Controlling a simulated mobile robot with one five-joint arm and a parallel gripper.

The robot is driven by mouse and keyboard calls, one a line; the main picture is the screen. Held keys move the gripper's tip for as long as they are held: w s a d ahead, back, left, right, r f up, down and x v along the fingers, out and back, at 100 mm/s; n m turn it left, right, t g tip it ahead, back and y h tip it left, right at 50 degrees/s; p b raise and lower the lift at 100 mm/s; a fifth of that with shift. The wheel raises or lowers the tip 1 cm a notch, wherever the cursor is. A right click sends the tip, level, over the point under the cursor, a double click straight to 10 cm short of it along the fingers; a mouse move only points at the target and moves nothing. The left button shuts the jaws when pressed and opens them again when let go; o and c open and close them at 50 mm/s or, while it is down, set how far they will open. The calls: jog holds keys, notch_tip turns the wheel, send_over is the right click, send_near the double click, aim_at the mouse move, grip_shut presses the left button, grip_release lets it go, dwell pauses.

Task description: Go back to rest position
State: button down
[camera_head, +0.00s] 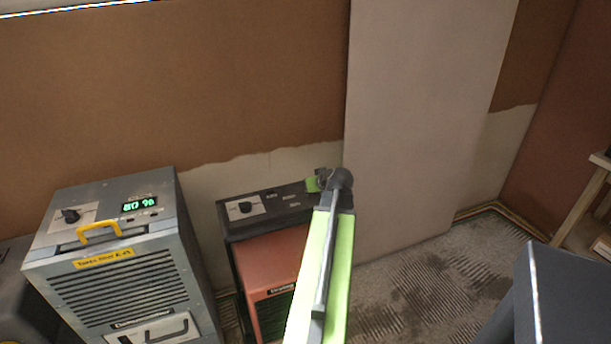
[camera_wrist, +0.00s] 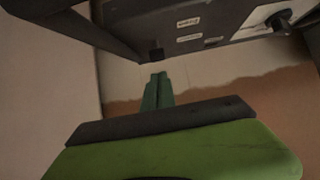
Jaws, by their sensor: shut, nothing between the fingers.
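My arm reaches up from the bottom of the head view, with a long green link. My gripper (camera_head: 314,183) is at its far end, small and green, by the top right of the orange and black dryer (camera_head: 272,262). In the wrist view my gripper (camera_wrist: 157,88) shows as narrow green fingers close together, shut and with nothing seen between them. The dryer's dark control panel (camera_wrist: 205,22) with its knob lies at the top of that view, apart from the fingers in the picture. Whether the gripper touches the dryer cannot be told.
A grey machine (camera_head: 120,262) with a yellow handle and lit green display stands left of the dryer. A pale board (camera_head: 425,110) stands against the brown wall behind my arm. Patchy floor (camera_head: 435,275) is open at the right. A wooden stand (camera_head: 582,205) is at the right edge.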

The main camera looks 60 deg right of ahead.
jog(key=shift+s+a+f, duration=0.2)
jog(key=shift+s+a, duration=0.8)
jog(key=shift+s, duration=0.05)
